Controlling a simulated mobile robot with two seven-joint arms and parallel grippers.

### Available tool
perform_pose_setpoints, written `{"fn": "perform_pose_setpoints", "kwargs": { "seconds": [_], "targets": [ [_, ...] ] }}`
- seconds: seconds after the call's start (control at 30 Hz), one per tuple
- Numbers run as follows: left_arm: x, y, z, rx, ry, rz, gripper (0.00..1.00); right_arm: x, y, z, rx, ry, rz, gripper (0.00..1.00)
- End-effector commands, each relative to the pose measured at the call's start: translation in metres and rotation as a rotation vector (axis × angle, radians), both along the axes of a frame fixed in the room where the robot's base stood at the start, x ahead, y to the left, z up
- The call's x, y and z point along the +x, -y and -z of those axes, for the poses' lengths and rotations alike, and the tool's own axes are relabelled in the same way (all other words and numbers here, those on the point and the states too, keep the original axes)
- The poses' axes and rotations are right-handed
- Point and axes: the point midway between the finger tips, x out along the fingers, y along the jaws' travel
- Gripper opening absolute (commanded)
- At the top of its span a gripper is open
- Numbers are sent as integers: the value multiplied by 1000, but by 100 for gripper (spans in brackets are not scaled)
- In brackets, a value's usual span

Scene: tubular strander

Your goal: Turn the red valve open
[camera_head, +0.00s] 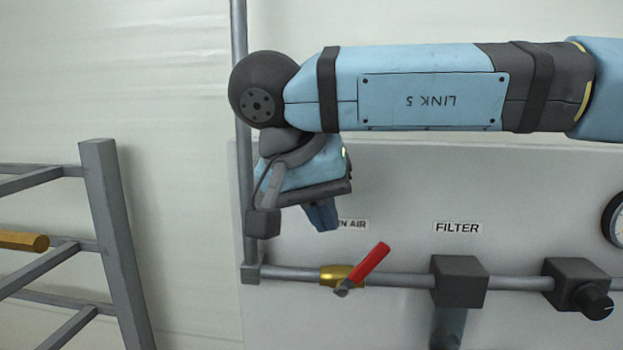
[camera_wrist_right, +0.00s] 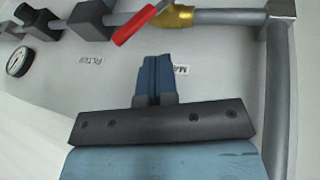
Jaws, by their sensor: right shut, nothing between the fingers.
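The red valve handle (camera_head: 371,262) sits on a brass valve body (camera_head: 338,275) in the horizontal grey pipe. The handle is tilted, rising to the upper right, across the line of the pipe. My right gripper (camera_head: 324,226) is above and slightly left of the handle, apart from it, with its fingers pointing down and partly covering a label. In the right wrist view the fingers (camera_wrist_right: 153,62) are together with nothing between them. The red handle (camera_wrist_right: 134,26) and brass body (camera_wrist_right: 178,17) show just beyond the fingertips. My left gripper is not in view.
A dark filter block (camera_head: 459,282) and a regulator with a black knob (camera_head: 597,301) are on the pipe to the right. A vertical pipe (camera_head: 240,120) stands left of the gripper. A grey metal frame (camera_head: 112,230) is at far left.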

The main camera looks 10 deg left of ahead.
Motion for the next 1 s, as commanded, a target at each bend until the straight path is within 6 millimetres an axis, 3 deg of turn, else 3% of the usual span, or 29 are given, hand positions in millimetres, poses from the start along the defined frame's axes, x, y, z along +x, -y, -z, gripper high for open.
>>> {"fn": "perform_pose_setpoints", "kwargs": {
  "seconds": [0.1, 0.33, 1.0],
  "targets": [
    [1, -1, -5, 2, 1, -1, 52, 7, 8, 21, -1, -2, 0, 0],
    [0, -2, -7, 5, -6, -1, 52, 7, 34, 37, 0, 0, 1, 0],
    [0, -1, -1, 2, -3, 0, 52, 7, 42, 45, 51, -1, 0, 0]
  ]
}}
